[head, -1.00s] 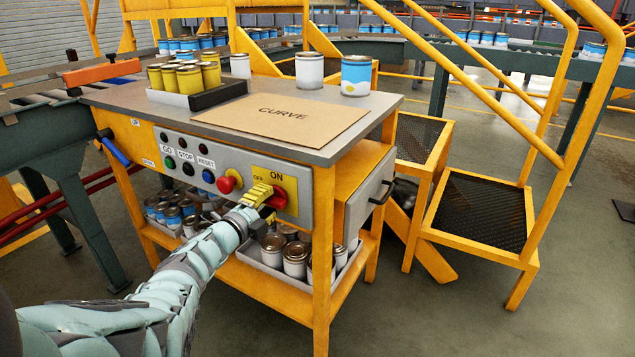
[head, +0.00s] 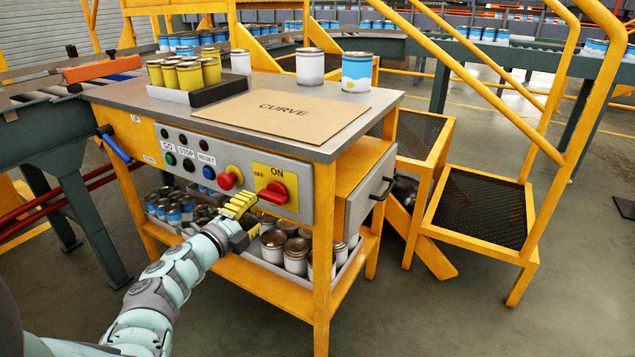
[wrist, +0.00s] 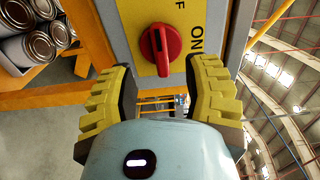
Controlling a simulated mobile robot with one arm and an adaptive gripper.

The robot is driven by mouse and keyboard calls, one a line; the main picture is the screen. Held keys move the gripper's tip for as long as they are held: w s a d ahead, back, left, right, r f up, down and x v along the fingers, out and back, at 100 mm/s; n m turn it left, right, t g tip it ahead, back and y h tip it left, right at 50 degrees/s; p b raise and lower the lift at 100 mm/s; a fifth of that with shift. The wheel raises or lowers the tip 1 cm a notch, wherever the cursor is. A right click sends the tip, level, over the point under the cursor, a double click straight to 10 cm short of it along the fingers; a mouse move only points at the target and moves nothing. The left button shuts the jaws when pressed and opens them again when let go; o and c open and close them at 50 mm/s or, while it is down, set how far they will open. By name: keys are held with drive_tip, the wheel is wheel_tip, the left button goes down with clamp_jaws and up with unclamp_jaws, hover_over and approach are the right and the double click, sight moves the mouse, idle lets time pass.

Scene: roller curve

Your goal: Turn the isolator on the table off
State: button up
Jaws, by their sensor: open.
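The isolator is a red rotary knob (head: 273,193) on a yellow plate at the right end of the grey control panel. It also shows in the wrist view (wrist: 160,49). ON is printed above it and OFF to its left. Its handle lies roughly level, one end toward OFF. My gripper (head: 240,204) is open and empty, just left of and below the knob in the head view. In the wrist view its yellow fingers (wrist: 163,78) are spread to either side, with the knob ahead between them and apart from both.
A red emergency button (head: 228,181) on yellow sits left of the isolator, beside several small buttons. The table top (head: 185,112) holds cans and a CURVE board. A lower shelf with cans (head: 295,255) is below my gripper. Yellow steps (head: 480,210) stand at right.

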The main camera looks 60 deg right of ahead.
drive_tip(key=a, duration=0.6)
drive_tip(key=shift+s, duration=0.15)
drive_tip(key=shift+a, duration=0.1)
